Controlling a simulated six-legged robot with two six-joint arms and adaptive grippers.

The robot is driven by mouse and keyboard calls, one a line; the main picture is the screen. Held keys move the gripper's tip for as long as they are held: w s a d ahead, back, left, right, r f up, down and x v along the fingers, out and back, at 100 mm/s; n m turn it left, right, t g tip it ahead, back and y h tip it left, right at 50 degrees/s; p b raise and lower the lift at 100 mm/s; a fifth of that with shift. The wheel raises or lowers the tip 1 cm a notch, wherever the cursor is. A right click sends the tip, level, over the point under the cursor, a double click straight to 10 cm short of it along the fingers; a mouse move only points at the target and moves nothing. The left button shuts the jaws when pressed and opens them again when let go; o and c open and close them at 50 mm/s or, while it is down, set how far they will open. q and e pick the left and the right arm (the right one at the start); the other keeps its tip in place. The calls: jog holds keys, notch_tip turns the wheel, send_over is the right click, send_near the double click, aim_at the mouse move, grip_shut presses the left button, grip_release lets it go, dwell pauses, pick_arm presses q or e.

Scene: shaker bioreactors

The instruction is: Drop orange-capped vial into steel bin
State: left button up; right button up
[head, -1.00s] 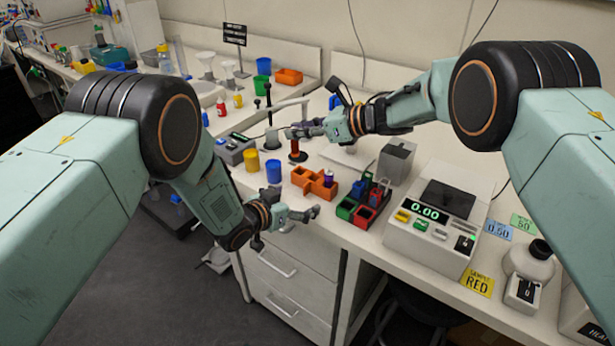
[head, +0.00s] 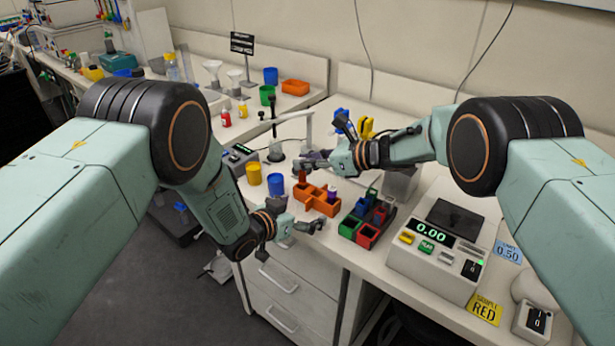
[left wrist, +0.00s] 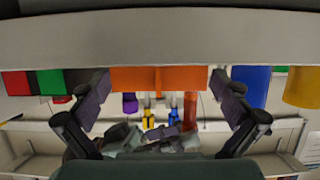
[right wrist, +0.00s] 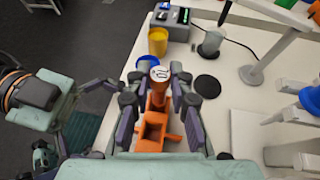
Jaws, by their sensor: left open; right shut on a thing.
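My right gripper (head: 304,164) is shut on an upright orange vial (head: 302,177), above or at the back of the orange rack (head: 317,196). In the right wrist view the vial (right wrist: 158,98), with its pale marked top, stands between the fingers (right wrist: 161,82). Whether its base touches the rack is unclear. My left gripper (head: 312,227) is open and empty in front of the bench edge. In the left wrist view the orange rack (left wrist: 160,78) shows beyond its fingers. A grey box (head: 399,184), possibly the steel bin, is partly hidden behind my right arm.
A dark tray with coloured boxes (head: 367,235) and a scale (head: 437,235) are to the right. A bare black disc (right wrist: 208,86) lies beside the vial.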

aim_at(305, 174)
jog(key=shift+s+f, duration=0.15)
jog(key=shift+f, duration=0.8)
jog(key=shift+s+f, duration=0.1)
jog(key=shift+f, duration=0.8)
jog(key=shift+w+f, duration=0.15)
jog(key=shift+w, duration=0.05)
jog(key=o, duration=0.6)
jog(key=shift+w+d, duration=0.1)
jog(key=shift+o, duration=1.1)
jog(key=shift+s, duration=0.25)
